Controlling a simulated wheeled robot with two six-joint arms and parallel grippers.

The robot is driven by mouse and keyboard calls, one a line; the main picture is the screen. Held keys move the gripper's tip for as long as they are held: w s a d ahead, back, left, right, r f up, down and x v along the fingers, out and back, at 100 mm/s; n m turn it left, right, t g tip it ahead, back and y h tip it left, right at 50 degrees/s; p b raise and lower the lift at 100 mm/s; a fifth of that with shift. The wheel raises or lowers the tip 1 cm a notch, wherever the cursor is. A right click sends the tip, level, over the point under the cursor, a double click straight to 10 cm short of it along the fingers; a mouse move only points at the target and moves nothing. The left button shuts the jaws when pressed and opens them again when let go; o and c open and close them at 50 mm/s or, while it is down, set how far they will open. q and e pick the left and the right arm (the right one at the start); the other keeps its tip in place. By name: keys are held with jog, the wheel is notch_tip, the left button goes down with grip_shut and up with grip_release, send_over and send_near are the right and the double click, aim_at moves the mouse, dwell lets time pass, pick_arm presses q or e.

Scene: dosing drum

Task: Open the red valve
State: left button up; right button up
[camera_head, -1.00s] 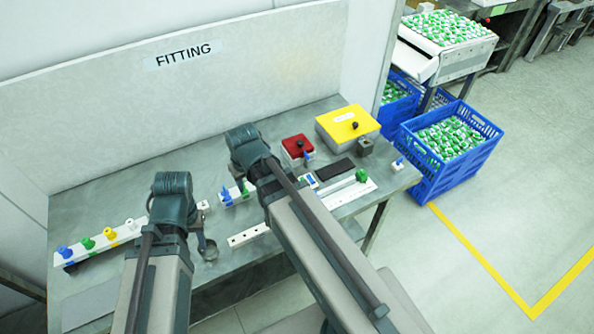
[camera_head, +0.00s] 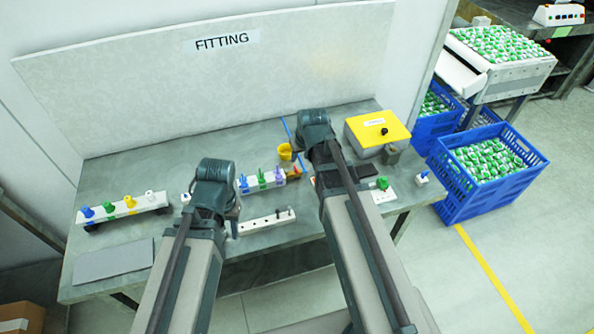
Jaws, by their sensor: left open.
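No red valve shows plainly. A small orange-red piece (camera_head: 295,171) sits just left of my right arm, at the end of the middle rack. A thin red edge (camera_head: 313,181) shows beside the same arm, with most of that thing hidden behind it. My left gripper (camera_head: 234,222) is open, pointing down beside the front white rail, and partly hidden by its wrist. It appears empty. My right wrist (camera_head: 315,130) is over the back of the bench; its fingers are mostly hidden behind it, so their state is unclear.
A left rack (camera_head: 125,207) holds blue, green, yellow and white valves. A middle rack (camera_head: 262,183) holds blue, green and purple ones. A yellow cup (camera_head: 285,152) stands left of my right wrist. A grey plate (camera_head: 113,262) lies front left.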

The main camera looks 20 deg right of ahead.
aim_at(296, 169)
pick_arm(q)
notch_tip(296, 169, down, 10)
jog(key=b, duration=0.9)
pick_arm(e)
jog(key=x, duration=1.1)
jog(key=shift+s, duration=0.1)
grip_shut()
